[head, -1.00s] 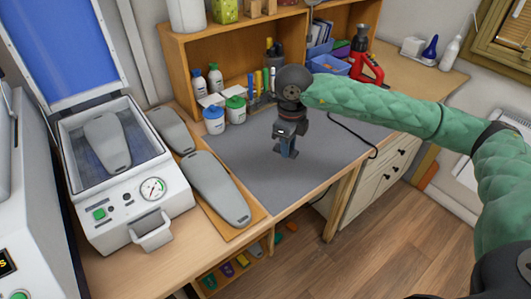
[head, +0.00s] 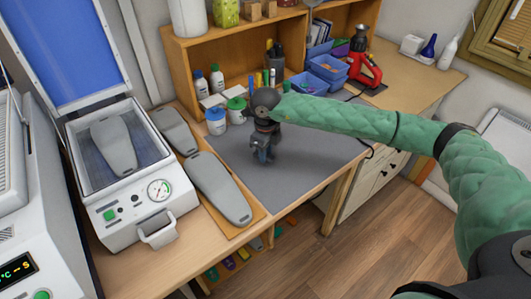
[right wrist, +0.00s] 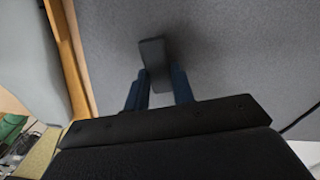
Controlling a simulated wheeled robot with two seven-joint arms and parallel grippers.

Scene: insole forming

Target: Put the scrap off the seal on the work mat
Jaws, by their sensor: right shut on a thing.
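The scrap (right wrist: 154,62) is a small dark grey strip between the blue fingers of my right gripper (right wrist: 157,88) in the right wrist view. My right gripper is shut on it and points down over the grey work mat (head: 300,177). In the head view my right gripper (head: 263,154) is over the left-middle part of the mat; the scrap is too small to make out there. I cannot tell whether the scrap touches the mat. The seal sits around the tray of the white press (head: 128,217), whose blue lid is raised. My left gripper is out of view.
A grey insole form (head: 220,188) lies on a board left of the mat. Another form (head: 113,143) lies inside the press. White jars with blue (head: 216,121) and green lids stand behind the mat. The mat's front and right areas are clear.

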